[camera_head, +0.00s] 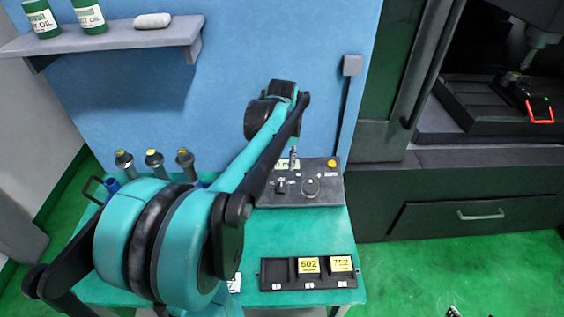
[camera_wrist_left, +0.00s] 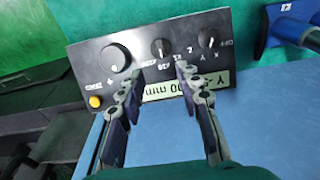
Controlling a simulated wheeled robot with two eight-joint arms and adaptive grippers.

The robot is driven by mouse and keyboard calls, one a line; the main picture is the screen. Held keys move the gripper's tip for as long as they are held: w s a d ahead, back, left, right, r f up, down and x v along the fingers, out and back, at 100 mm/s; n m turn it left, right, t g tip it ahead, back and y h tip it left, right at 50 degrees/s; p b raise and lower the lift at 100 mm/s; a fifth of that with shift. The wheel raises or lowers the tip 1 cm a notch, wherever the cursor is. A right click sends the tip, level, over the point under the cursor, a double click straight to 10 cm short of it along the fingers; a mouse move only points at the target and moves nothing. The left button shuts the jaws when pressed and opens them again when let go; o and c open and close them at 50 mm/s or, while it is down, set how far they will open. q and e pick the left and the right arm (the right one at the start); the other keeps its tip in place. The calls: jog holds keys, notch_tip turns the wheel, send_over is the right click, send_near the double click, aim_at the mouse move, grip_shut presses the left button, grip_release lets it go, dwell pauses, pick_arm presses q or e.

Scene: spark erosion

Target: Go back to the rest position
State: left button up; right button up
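My left gripper (camera_head: 293,158) hangs over the dark control panel (camera_head: 325,180) on the green-topped table; my arm covers part of the panel. The left wrist view shows the left gripper (camera_wrist_left: 160,72) with its two fingers apart and nothing between them. The fingertips are close to the middle selector knob (camera_wrist_left: 160,47) of the panel; I cannot tell whether they touch it. Small dark tips at the bottom edge of the head view may be my right gripper (camera_head: 470,314).
A black tray (camera_head: 278,284) holds yellow-labelled blocks 602 (camera_head: 308,265) and 752 (camera_head: 341,263). Several grey holders with yellow tops stand at the table's back left. A shelf (camera_head: 110,38) holds oil cans. The machine (camera_head: 470,160) stands right; green floor before it is mostly clear.

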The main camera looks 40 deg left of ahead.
pick_arm(q)
jog(key=s+d+f+m+t, duration=0.1)
jog(key=s+d+m+t, duration=0.2)
jog(key=d, duration=0.7)
jog(key=s+d+f+m+t, duration=0.2)
jog(key=s+d+m, duration=0.3)
jog(key=d, duration=0.5)
jog(key=shift+s+d+t+h, duration=0.4)
jog(key=shift+s+t, duration=0.2)
jog(key=shift+s, duration=0.5)
jog(key=shift+f, duration=0.1)
